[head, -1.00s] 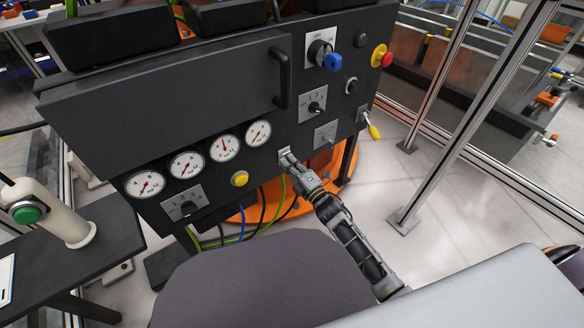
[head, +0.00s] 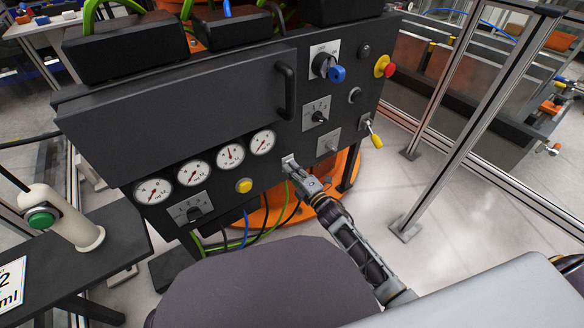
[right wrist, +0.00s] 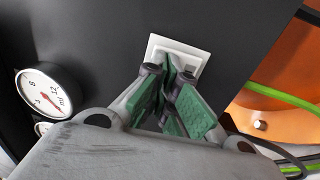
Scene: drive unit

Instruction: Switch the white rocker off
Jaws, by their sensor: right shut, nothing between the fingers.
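In the right wrist view the closed green-padded fingers (right wrist: 176,72) overlap the rocker's lower middle. I cannot tell whether they touch it, or which way the rocker is tipped. My left gripper is not in view.
Several round gauges (head: 230,155) and a yellow button (head: 244,186) are left of the rocker. Cables (head: 283,215) hang below the panel.

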